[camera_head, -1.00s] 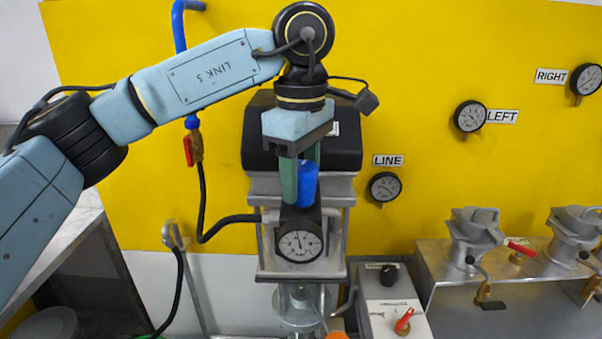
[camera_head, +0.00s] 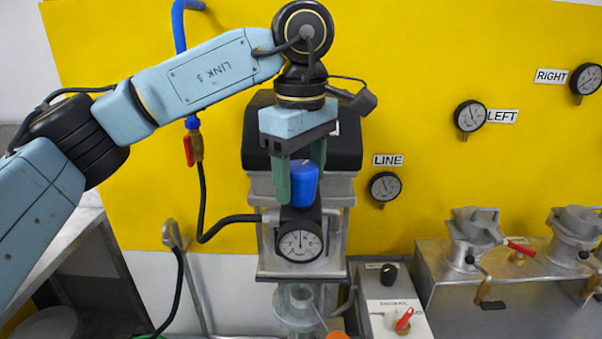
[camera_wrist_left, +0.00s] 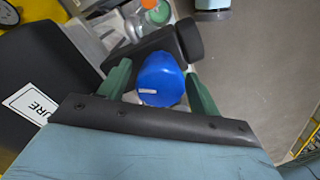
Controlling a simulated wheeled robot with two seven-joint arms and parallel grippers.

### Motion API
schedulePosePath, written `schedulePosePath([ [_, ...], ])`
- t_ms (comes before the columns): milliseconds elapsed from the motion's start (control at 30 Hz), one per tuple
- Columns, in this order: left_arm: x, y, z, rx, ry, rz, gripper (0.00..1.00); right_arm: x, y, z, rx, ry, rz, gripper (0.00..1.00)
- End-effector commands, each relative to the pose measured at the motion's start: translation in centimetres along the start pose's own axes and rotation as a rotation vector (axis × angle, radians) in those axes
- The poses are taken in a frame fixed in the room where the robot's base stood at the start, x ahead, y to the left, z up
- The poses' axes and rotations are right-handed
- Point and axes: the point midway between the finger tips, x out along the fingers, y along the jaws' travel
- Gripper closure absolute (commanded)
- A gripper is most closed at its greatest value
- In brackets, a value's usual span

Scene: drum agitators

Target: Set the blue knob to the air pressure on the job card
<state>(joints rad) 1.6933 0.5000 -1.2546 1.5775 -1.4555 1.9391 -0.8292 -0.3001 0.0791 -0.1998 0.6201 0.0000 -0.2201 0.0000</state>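The blue knob (camera_head: 304,183) stands on top of the black regulator body, above its round white gauge (camera_head: 300,245). The gauge needle points about straight up; its numbers are too small to read. In the wrist view the knob (camera_wrist_left: 160,80) shows a short white mark on its top. My left gripper (camera_head: 301,182) points down over the knob. Its green fingers (camera_wrist_left: 158,88) stand on either side of the knob, with small gaps showing, so it is open around it. No readable job card is in view. My right gripper is not in view.
A LINE gauge (camera_head: 385,187) hangs on the yellow panel right of the regulator, with LEFT (camera_head: 470,116) and RIGHT (camera_head: 586,80) gauges further right. A control box (camera_head: 392,305) with a red switch stands lower right. A black hose (camera_head: 225,225) joins the regulator from the left.

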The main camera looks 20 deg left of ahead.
Motion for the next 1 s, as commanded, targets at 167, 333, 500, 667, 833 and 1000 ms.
schedulePosePath([
  [167, 0.1, 0.0, 0.0, 0.000, 0.000, -0.003, 0.32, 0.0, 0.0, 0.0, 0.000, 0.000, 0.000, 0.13],
  [333, 0.0, 0.0, 0.0, 0.000, 0.000, -0.003, 0.32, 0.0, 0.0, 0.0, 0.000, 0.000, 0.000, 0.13],
  [500, -1.9, 0.1, 0.0, -0.001, 0.001, 0.000, 0.32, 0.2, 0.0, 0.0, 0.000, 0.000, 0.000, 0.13],
  [667, -5.6, 0.0, 0.1, -0.001, 0.002, 0.002, 0.32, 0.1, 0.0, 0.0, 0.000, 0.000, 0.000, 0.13],
  [833, -9.4, 0.0, 0.0, -0.002, 0.003, 0.001, 0.32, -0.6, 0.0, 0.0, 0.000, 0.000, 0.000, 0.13],
  [1000, -12.1, 0.0, 0.0, -0.001, 0.002, -0.001, 0.32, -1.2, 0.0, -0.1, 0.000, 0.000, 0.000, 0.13],
])
